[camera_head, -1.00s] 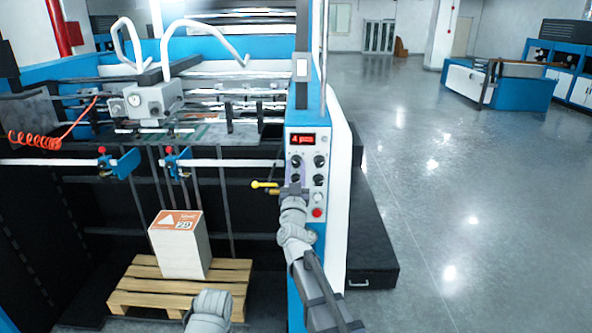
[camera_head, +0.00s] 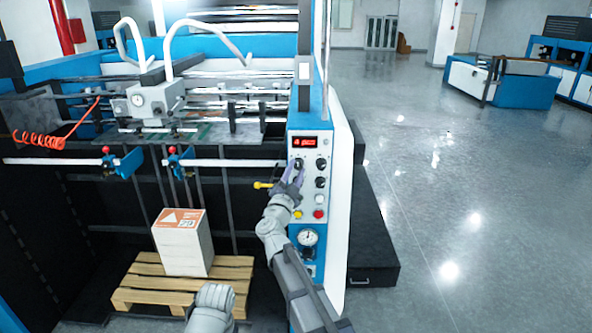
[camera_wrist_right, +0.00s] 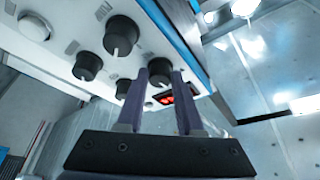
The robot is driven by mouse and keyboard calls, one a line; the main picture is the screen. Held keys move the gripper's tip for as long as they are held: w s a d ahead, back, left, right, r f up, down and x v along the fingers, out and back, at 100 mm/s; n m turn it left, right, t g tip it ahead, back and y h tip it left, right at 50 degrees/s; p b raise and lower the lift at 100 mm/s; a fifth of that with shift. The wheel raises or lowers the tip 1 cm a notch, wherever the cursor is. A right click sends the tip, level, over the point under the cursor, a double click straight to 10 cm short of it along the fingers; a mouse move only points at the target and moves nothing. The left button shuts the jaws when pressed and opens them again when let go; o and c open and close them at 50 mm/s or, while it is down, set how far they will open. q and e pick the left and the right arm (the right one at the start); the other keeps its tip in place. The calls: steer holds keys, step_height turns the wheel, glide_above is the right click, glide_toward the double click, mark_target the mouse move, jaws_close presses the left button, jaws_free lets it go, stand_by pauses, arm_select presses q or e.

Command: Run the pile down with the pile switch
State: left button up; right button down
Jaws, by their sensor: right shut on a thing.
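The pile (camera_head: 183,247) is a white paper stack with an orange-and-white top sheet, upright on a wooden pallet (camera_head: 137,298). The control panel (camera_head: 309,197) has a red lit display (camera_head: 305,142) and several black knobs. My right gripper (camera_head: 295,171) is at the upper left knob (camera_head: 298,162), below the display. In the right wrist view its two purple fingers (camera_wrist_right: 160,80) are on both sides of a black knob (camera_wrist_right: 159,69), shut on it. I cannot read a label that names the pile switch. My left gripper's fingers are not in view.
A yellow handle (camera_head: 262,185) sticks out left of the panel. A red button (camera_head: 318,214) and a gauge (camera_head: 308,237) are low on the panel. A black step (camera_head: 372,245) stands to the right, with open floor (camera_head: 450,210) beyond.

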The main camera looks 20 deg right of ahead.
steer(key=shift+m, duration=0.4)
steer(key=c, duration=0.5)
jaws_free()
steer(key=shift+c, duration=0.2)
steer(key=b+v, duration=0.2)
steer(key=v, duration=0.5)
steer(key=shift+s+a, duration=0.2)
steer(key=shift+s, duration=0.15)
steer(key=shift+f, duration=0.1)
